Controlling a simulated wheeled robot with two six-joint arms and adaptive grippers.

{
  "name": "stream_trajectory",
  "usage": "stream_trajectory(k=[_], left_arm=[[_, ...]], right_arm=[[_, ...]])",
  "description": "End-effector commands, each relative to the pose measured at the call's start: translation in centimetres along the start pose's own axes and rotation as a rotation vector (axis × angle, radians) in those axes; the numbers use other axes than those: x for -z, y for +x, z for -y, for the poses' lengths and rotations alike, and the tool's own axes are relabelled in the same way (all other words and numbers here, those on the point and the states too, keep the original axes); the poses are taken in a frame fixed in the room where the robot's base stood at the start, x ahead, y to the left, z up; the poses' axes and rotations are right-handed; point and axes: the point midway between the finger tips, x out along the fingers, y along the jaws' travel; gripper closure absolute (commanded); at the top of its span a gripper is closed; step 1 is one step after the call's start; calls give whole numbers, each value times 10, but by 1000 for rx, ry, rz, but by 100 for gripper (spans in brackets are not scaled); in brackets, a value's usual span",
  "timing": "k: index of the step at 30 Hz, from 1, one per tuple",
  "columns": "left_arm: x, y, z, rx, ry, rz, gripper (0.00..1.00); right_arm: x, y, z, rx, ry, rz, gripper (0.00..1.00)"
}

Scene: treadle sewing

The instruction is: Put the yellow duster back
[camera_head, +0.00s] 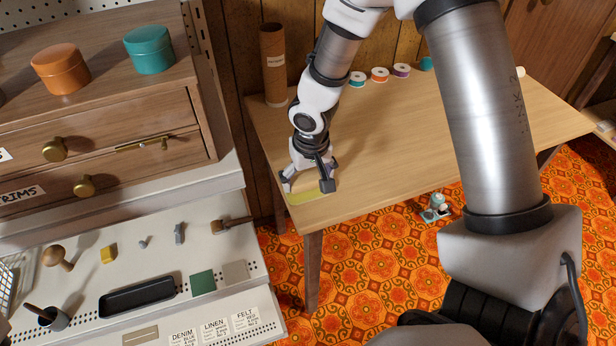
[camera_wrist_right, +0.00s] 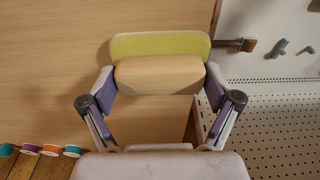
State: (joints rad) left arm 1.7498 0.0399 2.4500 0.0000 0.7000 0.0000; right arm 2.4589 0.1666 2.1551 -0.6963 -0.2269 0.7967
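The yellow duster (camera_head: 312,196) is at the front left corner of the wooden table. In the right wrist view it shows as a yellow-green pad (camera_wrist_right: 160,44) with a pale wooden block (camera_wrist_right: 160,75) on it. My right gripper (camera_head: 308,180) points down over it. In the right wrist view the fingers of my right gripper (camera_wrist_right: 160,82) lie along both ends of the block, with no clear gap, so it looks shut on the duster. Whether the pad touches the tabletop is hard to tell. My left gripper is not in view.
The tool shelf (camera_head: 110,250) at left holds a black tray (camera_head: 137,296), a green square (camera_head: 203,282), a grey square (camera_head: 236,272) and a wooden-handled tool (camera_head: 232,225). A cardboard tube (camera_head: 273,65) and several spools (camera_head: 380,75) stand along the table's back. The table's middle (camera_head: 420,130) is clear.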

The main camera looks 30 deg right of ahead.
Motion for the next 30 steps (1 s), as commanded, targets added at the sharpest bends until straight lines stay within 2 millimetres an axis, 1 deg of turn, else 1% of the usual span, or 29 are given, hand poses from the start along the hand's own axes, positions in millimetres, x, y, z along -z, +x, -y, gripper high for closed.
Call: stream_trajectory(k=[10, 14, 17, 21, 24, 27, 30], left_arm=[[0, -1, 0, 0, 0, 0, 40], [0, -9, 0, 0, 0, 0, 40], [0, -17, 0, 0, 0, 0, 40], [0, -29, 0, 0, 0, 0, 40], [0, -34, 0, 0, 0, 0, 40], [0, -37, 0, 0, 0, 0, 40], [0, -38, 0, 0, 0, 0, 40]], right_arm=[[0, -1, 0, 0, 0, 0, 0], [1, -10, 0, 0, 0, -1, 0], [2, -30, 0, 1, 1, -4, 0], [2, -68, 0, 1, 2, -5, 0], [2, -93, 0, 1, 1, -5, 0], [1, -111, 0, 0, 1, -3, 0], [1, -122, 0, 0, 1, -1, 0]])
